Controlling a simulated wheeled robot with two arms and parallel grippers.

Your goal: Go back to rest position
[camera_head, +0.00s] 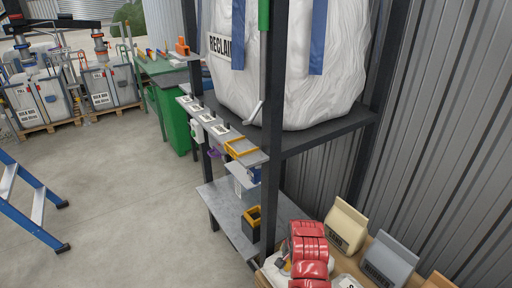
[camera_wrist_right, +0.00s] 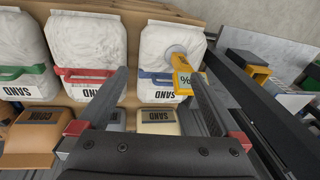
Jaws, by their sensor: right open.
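My right gripper (camera_wrist_right: 158,76) is open in the right wrist view, with its two dark fingers spread apart. It is over white sacks. The right fingertip overlaps a yellow tag-like piece (camera_wrist_right: 181,72) marked "%" by the sack with the blue handle; I cannot tell if they touch. Nothing shows held between the fingers. In the head view my red right arm (camera_head: 308,250) reaches in at the bottom, over the bench with the bags. The fingers there are small and partly hidden. My left gripper is not in view.
White sacks with a green handle (camera_wrist_right: 22,72), red handle (camera_wrist_right: 85,74) and blue handle (camera_wrist_right: 152,76) lie in a row. Small bags, including a cream one (camera_head: 345,228) and a grey one (camera_head: 388,258), stand beside the arm. A dark rack post (camera_head: 272,150) is close. A blue ladder (camera_head: 30,215) stands left on open floor.

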